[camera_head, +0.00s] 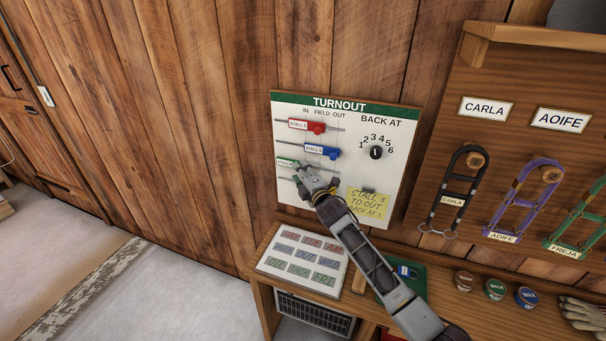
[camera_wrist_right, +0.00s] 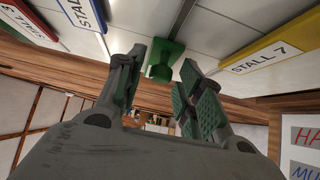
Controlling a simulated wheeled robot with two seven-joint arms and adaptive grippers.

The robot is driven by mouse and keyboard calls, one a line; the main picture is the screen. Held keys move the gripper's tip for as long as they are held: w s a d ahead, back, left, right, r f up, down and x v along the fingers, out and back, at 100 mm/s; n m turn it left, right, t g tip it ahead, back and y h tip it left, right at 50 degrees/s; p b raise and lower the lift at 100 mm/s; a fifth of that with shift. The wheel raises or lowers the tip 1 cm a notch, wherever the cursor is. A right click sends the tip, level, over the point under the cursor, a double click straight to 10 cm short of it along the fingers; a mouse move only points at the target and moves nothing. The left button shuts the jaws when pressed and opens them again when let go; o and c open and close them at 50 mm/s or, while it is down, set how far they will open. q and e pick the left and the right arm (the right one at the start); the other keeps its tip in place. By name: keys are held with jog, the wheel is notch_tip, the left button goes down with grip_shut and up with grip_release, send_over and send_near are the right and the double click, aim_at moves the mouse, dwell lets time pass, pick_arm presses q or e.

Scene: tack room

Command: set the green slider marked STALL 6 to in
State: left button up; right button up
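The turnout board (camera_head: 391,190) hangs on the plank wall with columns IN, FIELD and OUT. The green slider (camera_head: 286,162) is the third one down; its label sits at the left end of its track, and its knob is largely hidden by my right gripper. It appears to be at or near IN. In the right wrist view the green knob (camera_wrist_right: 164,64) stands between the fingers of my right gripper (camera_wrist_right: 172,75). The fingers are apart, the left one close to the knob or touching it. The right gripper also shows in the head view (camera_head: 307,176). My left gripper is out of view.
The red slider (camera_head: 317,128) is around FIELD and the blue slider (camera_head: 331,153) is near OUT, both above. The yellow STALL 7 slider (camera_wrist_right: 268,58) lies close by. A dial (camera_head: 376,152) and yellow note (camera_head: 367,204) are to the right. A shelf (camera_head: 450,309) is below.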

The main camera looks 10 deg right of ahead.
jog(key=shift+w, duration=0.1)
jog(key=shift+d, duration=0.1)
jog(key=s+d, duration=0.2)
jog(key=s, duration=0.9)
jog(key=shift+s, duration=0.4)
dwell(0.4)
jog(key=shift+f, duration=0.15)
dwell(0.3)
